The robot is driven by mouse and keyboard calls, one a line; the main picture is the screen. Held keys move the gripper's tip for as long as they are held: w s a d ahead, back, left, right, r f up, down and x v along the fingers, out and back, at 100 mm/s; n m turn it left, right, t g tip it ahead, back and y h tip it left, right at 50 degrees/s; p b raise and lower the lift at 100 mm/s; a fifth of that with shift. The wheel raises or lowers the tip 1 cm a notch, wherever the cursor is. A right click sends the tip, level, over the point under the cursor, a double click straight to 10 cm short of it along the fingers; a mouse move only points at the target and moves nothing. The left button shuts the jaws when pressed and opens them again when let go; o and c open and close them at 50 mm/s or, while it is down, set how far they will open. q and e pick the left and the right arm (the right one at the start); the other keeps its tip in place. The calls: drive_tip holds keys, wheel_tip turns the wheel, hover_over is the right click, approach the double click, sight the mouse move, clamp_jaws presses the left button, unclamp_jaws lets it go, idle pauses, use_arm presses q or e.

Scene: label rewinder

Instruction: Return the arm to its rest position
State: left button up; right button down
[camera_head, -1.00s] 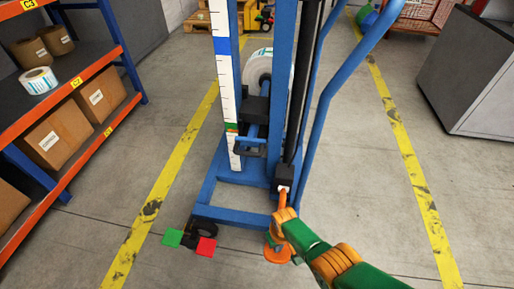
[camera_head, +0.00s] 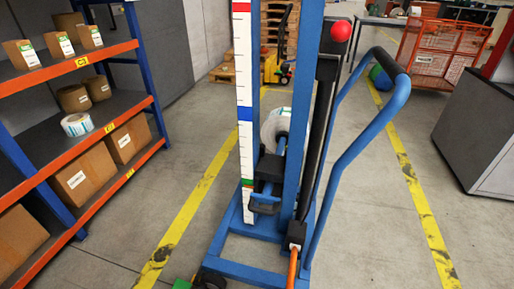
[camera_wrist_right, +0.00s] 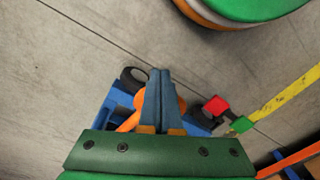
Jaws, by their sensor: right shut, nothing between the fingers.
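My right gripper (camera_wrist_right: 160,98) shows in the wrist view as two blue fingers closed together, with nothing between them. It points down over the blue base of the wheeled lift stand, with an orange round part (camera_wrist_right: 176,103) behind the fingers. I cannot tell from this view how far apart they are. In the head view the blue lift stand (camera_head: 311,110) stands upright with its white scale strip, and an orange bar (camera_head: 292,268) runs down from its black box (camera_head: 296,236). My left gripper is not in view.
A shelf rack (camera_head: 128,94) with boxes and a label roll (camera_head: 77,124) stands at left. A grey cabinet (camera_head: 481,135) stands at right. A blue handle (camera_head: 350,150) juts right from the stand. Red (camera_wrist_right: 217,105) and green (camera_wrist_right: 242,124) blocks sit by its base.

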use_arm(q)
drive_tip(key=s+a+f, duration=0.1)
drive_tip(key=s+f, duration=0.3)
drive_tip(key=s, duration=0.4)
use_arm(e)
drive_tip(key=s+d+f, duration=0.3)
drive_tip(key=s+d, duration=0.1)
drive_tip(key=s, duration=0.6)
drive_tip(key=s+d+f, duration=0.2)
drive_tip(key=s+d, duration=0.1)
drive_tip(key=s, duration=0.7)
use_arm(q)
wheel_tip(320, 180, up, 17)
drive_tip(key=p, duration=1.7)
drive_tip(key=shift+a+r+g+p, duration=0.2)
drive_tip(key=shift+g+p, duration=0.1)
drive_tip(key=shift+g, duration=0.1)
use_arm(e)
wheel_tip(320, 180, up, 18)
drive_tip(key=w, duration=0.1)
drive_tip(key=shift+a+f+t, duration=0.2)
drive_tip(key=shift+t, duration=0.2)
drive_tip(key=shift+w, duration=0.1)
